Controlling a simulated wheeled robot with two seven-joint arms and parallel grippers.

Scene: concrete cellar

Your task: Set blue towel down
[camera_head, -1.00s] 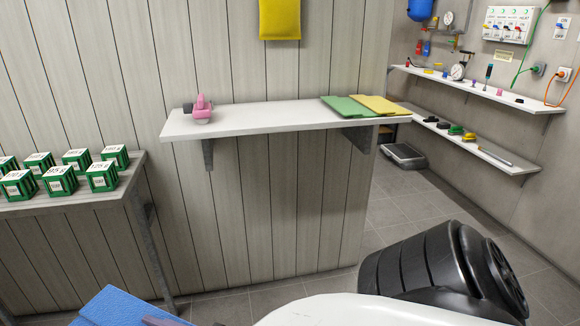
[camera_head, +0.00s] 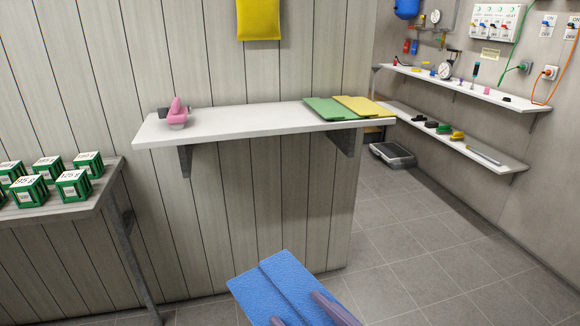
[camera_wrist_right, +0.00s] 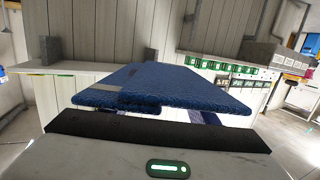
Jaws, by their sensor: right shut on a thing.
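The blue towel (camera_head: 288,286) is a folded, flat piece at the bottom of the head view. My right gripper (camera_head: 306,314) is shut on it, with one grey-purple finger over its right side. The towel is held in the air in front of the white wall shelf (camera_head: 235,122), clear of it. In the right wrist view the towel (camera_wrist_right: 165,86) spreads out ahead of the gripper. A green folded towel (camera_head: 322,108) and a yellow one (camera_head: 362,105) lie side by side at the shelf's right end. My left gripper is out of view.
A pink and grey object (camera_head: 177,113) stands at the shelf's left end; the shelf's middle is bare. Several green crates (camera_head: 72,185) stand on a table at left. A yellow cloth (camera_head: 259,20) hangs above. Shelves with small items line the right wall.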

